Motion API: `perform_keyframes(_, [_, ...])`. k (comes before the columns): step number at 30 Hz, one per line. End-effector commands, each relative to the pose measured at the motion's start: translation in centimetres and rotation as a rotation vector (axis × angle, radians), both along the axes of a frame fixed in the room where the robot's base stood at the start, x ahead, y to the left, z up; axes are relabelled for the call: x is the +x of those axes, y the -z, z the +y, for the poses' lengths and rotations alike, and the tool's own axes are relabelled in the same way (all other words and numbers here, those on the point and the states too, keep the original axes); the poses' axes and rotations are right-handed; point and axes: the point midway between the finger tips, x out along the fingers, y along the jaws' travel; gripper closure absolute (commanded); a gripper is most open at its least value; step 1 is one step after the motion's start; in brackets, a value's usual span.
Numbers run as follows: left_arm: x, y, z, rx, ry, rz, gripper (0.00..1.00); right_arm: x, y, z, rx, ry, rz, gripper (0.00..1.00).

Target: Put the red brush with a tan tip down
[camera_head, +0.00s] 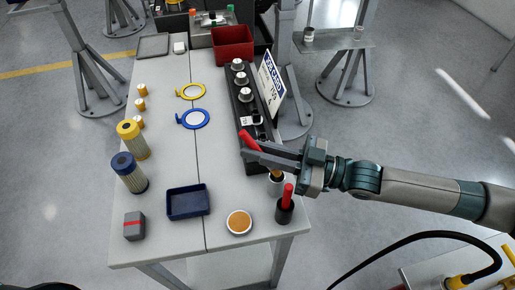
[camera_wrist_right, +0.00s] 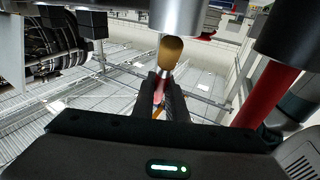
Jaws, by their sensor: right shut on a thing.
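My right gripper (camera_head: 246,154) reaches in from the right over the table's right side. It is shut on the red brush (camera_head: 250,140), whose red handle sticks up and left past the fingers. In the right wrist view the handle sits between the fingertips (camera_wrist_right: 161,92), and the tan bristle tip (camera_wrist_right: 171,50) points away from the palm. The tan tip shows below the fingers in the head view, right by a grey metal cup (camera_head: 276,188). I cannot tell whether the tip is inside the cup or only in front of it. My left gripper is out of view.
A dark cup (camera_head: 284,215) with another red-handled tool stands close by at the table edge. A dish of tan stuff (camera_head: 239,222), a blue tray (camera_head: 188,202) and a black rack (camera_head: 244,110) with a sign (camera_head: 271,82) are near.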

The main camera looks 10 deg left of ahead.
Motion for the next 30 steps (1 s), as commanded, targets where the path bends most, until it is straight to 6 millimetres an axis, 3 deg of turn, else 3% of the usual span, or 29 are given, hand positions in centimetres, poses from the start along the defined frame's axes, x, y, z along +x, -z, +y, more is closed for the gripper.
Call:
perform_keyframes(18, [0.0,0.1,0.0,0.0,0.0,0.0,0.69,-0.1,1.5,0.0,0.0,-0.001,-0.001,1.0])
perform_keyframes(19, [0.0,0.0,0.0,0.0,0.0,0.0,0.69,-0.1,1.4,0.0,0.0,-0.001,-0.001,0.83])
perform_keyframes(21, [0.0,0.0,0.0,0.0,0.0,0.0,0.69,-0.1,1.4,0.0,0.0,-0.001,-0.001,0.69])
perform_keyframes(30, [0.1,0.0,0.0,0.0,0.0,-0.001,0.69,-0.1,1.3,0.0,0.0,-0.001,-0.001,0.69])
